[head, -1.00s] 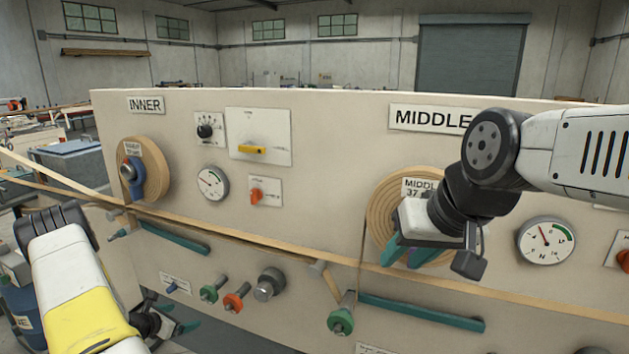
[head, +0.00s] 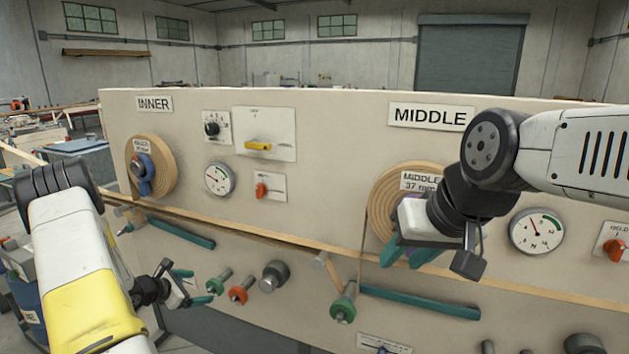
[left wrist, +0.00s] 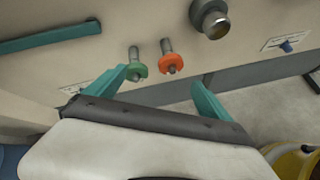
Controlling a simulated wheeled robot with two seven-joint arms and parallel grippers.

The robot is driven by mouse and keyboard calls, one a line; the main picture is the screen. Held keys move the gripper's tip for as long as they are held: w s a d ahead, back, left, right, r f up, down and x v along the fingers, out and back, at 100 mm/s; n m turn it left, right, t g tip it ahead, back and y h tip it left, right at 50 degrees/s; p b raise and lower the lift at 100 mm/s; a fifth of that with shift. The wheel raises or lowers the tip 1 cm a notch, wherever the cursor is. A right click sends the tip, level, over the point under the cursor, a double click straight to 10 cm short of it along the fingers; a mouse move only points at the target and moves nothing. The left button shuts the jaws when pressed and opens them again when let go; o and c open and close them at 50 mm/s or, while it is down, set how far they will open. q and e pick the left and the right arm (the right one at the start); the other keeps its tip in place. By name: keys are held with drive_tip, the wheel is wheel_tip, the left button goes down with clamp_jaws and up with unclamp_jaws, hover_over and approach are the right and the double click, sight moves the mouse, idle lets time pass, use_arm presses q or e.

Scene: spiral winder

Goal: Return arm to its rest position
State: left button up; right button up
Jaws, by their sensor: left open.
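My left gripper (head: 196,286) is in front of the lower left part of the panel, left of a green knob (head: 218,283). Its teal fingers are spread apart with nothing between them. The left wrist view also shows my left gripper (left wrist: 160,88) open, with the green knob (left wrist: 136,66) and an orange knob (left wrist: 171,60) beyond the gap between its fingers. My right gripper (head: 408,254) is at the lower part of the middle roll (head: 384,190). Something purple shows between its teal fingers; whether it is gripped is unclear.
The beige panel (head: 330,140) spans the view. The inner roll (head: 167,165) hangs at its left. A tan strip (head: 290,242) crosses the panel. Teal bars (head: 420,302), a grey knob (head: 275,275) and another green knob (head: 343,303) stick out below it.

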use_arm(q)
drive_tip(key=s+d+r+m+g+h, duration=0.2)
drive_tip(key=d+r+m, duration=0.6)
drive_tip(key=d+r, duration=0.6)
drive_tip(key=s+d+r+m+g, duration=0.1)
drive_tip(key=s+d+r+m, duration=0.25)
drive_tip(key=r, duration=0.25)
drive_tip(key=s+d+r+m+g, duration=0.1)
drive_tip(key=s+d+r+m, duration=0.25)
drive_tip(key=s+r, duration=0.2)
drive_tip(key=s+r+m+y, duration=0.1)
drive_tip(key=s+r+m, duration=0.2)
drive_tip(key=s, duration=0.4)
drive_tip(key=s+d+r+m+y, duration=0.1)
drive_tip(key=s+r+m+y, duration=0.1)
drive_tip(key=s, duration=0.5)
drive_tip(key=s+d+r+m+y, duration=0.1)
drive_tip(key=s+r+m, duration=0.3)
drive_tip(key=s+m, duration=0.2)
drive_tip(key=shift+s+r+m+y, duration=0.3)
drive_tip(key=shift+s+y, duration=0.1)
drive_tip(key=shift+s, duration=0.35)
